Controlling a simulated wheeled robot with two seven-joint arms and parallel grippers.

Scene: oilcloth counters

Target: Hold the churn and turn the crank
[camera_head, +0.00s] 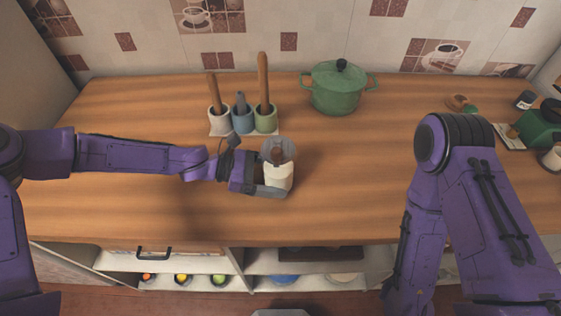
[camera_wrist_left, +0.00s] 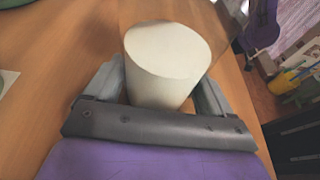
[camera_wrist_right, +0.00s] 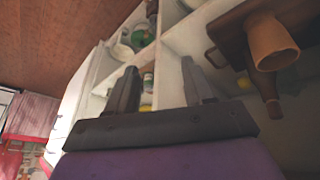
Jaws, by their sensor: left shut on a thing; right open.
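The churn (camera_head: 279,178) stands on the wooden counter in the head view, a cream body with a clear, see-through part and a brown piece on top. My left gripper (camera_head: 268,187) is shut around its cream body from the left. In the left wrist view the cream body (camera_wrist_left: 168,60) sits between the two fingers of the left gripper (camera_wrist_left: 165,100). The crank cannot be made out clearly. My right gripper (camera_wrist_right: 165,88) is open and empty in the right wrist view, facing the shelves under the counter. It is hidden in the head view.
A green pot (camera_head: 335,88) and a holder of three cups with wooden-handled tools (camera_head: 241,118) stand behind the churn. A green appliance (camera_head: 541,125) and small jars are at the right. The counter between the churn and my right arm is clear. Open shelves (camera_head: 310,266) lie below.

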